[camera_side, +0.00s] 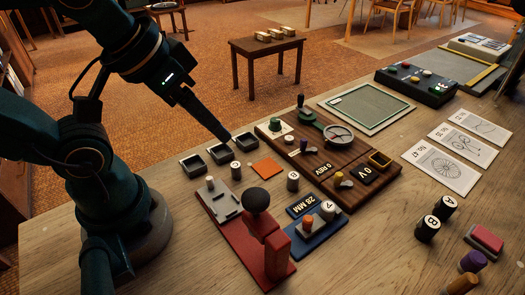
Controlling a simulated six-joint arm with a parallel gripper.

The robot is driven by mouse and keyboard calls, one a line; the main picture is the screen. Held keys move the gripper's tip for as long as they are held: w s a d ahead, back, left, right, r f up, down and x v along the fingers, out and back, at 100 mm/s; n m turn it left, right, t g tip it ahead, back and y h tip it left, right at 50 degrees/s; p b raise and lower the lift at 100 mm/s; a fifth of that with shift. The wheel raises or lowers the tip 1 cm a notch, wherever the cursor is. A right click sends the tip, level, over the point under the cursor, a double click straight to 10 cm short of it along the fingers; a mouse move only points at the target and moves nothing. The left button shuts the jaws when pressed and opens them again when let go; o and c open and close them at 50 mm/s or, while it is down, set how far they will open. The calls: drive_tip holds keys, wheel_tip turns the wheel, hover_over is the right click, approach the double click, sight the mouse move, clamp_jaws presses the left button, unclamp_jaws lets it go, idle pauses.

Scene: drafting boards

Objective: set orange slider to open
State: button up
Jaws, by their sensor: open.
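The likely orange slider is a small orange knob (308,222) on a grey plate on the blue board (328,237), at the lower middle of the side view. A white knob (327,210) stands beside it, and a "28 MM" display (302,204) is behind it. I cannot read any open mark or the slider's setting. My gripper (229,137) is open, with its tip above the small black trays, well up and left of the orange knob and apart from it. The gap between its fingers is too small to make out.
A red board with a dark ball-topped lever (256,200) and red block (277,255) stands close left of the blue board. A wooden panel (330,160) with a wheel lies behind. Marked cylinders (427,228) stand right. Bare tabletop (370,245) lies between.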

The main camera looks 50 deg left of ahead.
drive_tip(key=w+d+r+g, duration=0.1)
drive_tip(key=w+d+r, duration=0.1)
drive_tip(key=w, duration=0.2)
drive_tip(key=m+g, duration=0.2)
drive_tip(key=g, duration=0.3)
hover_over(309, 218)
wheel_tip(309, 218, down, 10)
drive_tip(key=shift+w+a+f, duration=0.1)
drive_tip(key=shift+f, duration=0.05)
drive_tip(key=shift+s+f+m, duration=0.2)
drive_tip(key=shift+f+m, duration=0.1)
drive_tip(key=shift+f, duration=2.4)
clamp_jaws()
